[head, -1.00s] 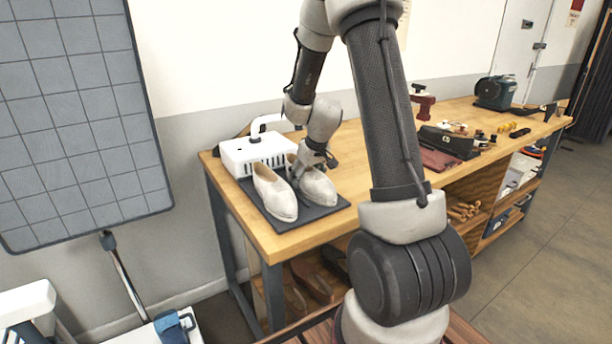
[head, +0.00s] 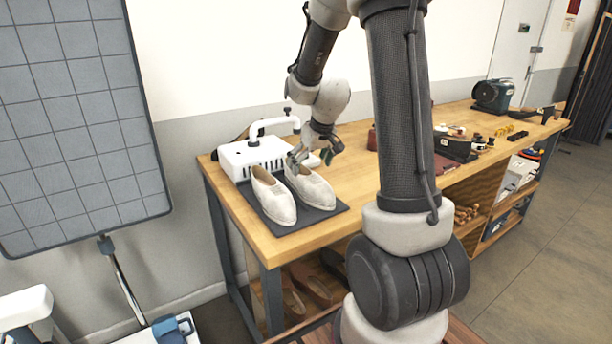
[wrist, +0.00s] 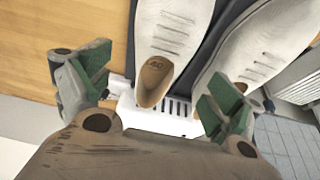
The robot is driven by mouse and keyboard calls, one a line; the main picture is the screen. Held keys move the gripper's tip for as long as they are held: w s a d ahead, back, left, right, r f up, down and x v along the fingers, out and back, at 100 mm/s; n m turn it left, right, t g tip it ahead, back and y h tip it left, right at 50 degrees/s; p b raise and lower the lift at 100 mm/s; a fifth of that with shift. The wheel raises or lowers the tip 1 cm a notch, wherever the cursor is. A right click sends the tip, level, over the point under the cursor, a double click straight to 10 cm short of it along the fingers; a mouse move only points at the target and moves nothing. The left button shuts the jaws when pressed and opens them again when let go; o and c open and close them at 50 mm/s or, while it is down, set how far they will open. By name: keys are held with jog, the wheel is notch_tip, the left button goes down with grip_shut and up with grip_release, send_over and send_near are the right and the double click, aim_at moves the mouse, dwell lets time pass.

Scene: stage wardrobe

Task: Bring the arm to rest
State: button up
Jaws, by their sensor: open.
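My gripper (head: 311,160) is open and empty, just above the heel end of the right one of two pale shoes (head: 313,188). In the wrist view, its green-padded fingers stand wide apart, one on each side of that shoe's heel (wrist: 172,40). A brown tab with a number on it shows at the heel. The left shoe (head: 272,203) stands beside it, and both rest on a dark mat (head: 322,213). My arm reaches down to the shoes from above, bent at its wrist joints.
A white device (head: 245,156) with a raised handle stands behind the shoes on the wooden bench (head: 370,172). A dark box (head: 452,144) and small tools lie farther right. A grid panel (head: 75,120) stands at the left. Brown shoes (head: 312,283) sit below the bench top.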

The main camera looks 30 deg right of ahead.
jog(key=v, duration=0.4)
jog(key=shift+r, duration=0.2)
jog(key=s, duration=0.2)
jog(key=s+a+f+m+g, duration=0.1)
jog(key=s, duration=0.1)
jog(key=s+g, duration=0.1)
jog(key=s, duration=0.2)
jog(key=shift+a+f, duration=0.25)
jog(key=s+a+r, duration=0.3)
jog(key=s+r, duration=0.3)
jog(key=s, duration=0.3)
jog(key=s+a+r+t, duration=0.1)
jog(key=s+a+r, duration=0.2)
jog(key=s, duration=0.7)
notch_tip(320, 180, up, 3)
jog(key=shift+s+f+n+t, duration=0.15)
jog(key=shift+s+n+t, duration=0.05)
jog(key=shift+n+t, duration=0.1)
